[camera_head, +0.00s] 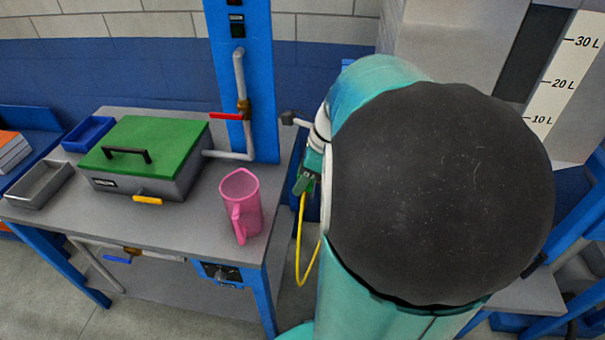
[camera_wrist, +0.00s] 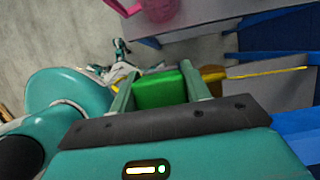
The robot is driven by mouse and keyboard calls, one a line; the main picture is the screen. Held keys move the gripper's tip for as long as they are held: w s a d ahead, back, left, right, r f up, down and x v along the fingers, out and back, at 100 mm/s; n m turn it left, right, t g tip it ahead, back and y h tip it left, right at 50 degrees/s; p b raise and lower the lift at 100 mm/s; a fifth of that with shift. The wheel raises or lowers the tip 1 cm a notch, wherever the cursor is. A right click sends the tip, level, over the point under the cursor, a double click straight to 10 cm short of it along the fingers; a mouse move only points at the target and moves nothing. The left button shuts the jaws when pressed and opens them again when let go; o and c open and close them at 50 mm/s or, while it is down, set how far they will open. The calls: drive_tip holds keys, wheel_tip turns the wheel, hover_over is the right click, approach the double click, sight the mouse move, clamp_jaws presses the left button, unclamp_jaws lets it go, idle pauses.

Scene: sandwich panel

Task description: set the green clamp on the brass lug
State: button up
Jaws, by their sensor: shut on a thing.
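The green clamp (camera_wrist: 160,90) sits between the two fingers of my gripper (camera_wrist: 157,78), which is shut on it in the wrist view. In the head view the green clamp (camera_head: 304,183) shows at the left edge of my arm, right of the bench and clear of it. A yellow cable (camera_head: 299,240) hangs from it in a loop. My arm hides most of my gripper in the head view. I cannot make out the brass lug in either view. A brass-coloured piece (camera_wrist: 212,74) shows beyond the clamp in the wrist view; I cannot tell what it is.
The grey bench (camera_head: 185,225) holds a pink jug (camera_head: 241,204) near its right edge, a green-lidded box (camera_head: 146,160), a blue tray (camera_head: 88,133) and a metal tray (camera_head: 40,186). A blue post (camera_head: 262,90) with a red-handled pipe valve (camera_head: 228,116) stands behind.

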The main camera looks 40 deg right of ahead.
drive_tip(key=shift+f, duration=0.45)
drive_tip(key=o, duration=1.1)
drive_tip(key=shift+o, duration=0.2)
drive_tip(key=v, duration=1.3)
drive_tip(key=shift+d+r, duration=0.2)
drive_tip(key=shift+r, duration=0.15)
drive_tip(key=shift+s+a, duration=0.1)
